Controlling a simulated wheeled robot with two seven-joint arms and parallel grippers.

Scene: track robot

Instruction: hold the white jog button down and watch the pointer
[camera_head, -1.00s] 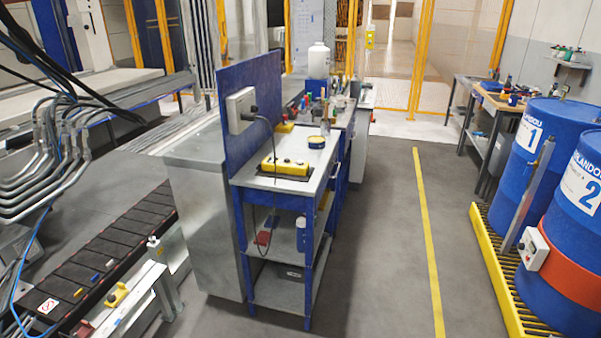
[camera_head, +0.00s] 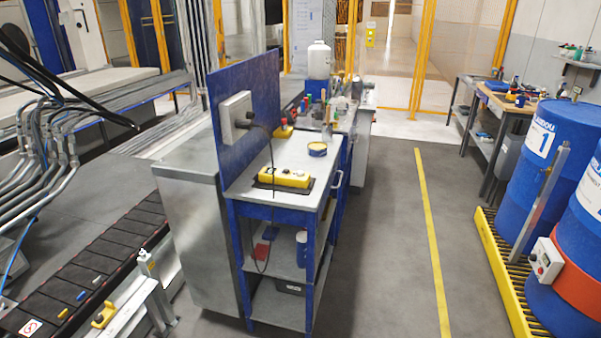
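A yellow control box (camera_head: 283,177) with small buttons lies on a dark mat on top of the blue and grey cart (camera_head: 262,196). Which button is white is too small to tell. A grey-white box (camera_head: 236,117) is fixed to the blue panel (camera_head: 262,84) behind it, and a black cable hangs down from there. A light control box (camera_head: 545,261) with a red and a dark button sits by the drums at right. I cannot make out a pointer in this view. Neither of my grippers is in view.
Blue drums (camera_head: 540,165) stand on a yellow-edged pallet (camera_head: 488,252) at right. A dark conveyor (camera_head: 90,275) runs along the left, beside a grey metal cabinet (camera_head: 190,220). The grey floor right of the cart is clear, with a yellow line (camera_head: 432,220) along it.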

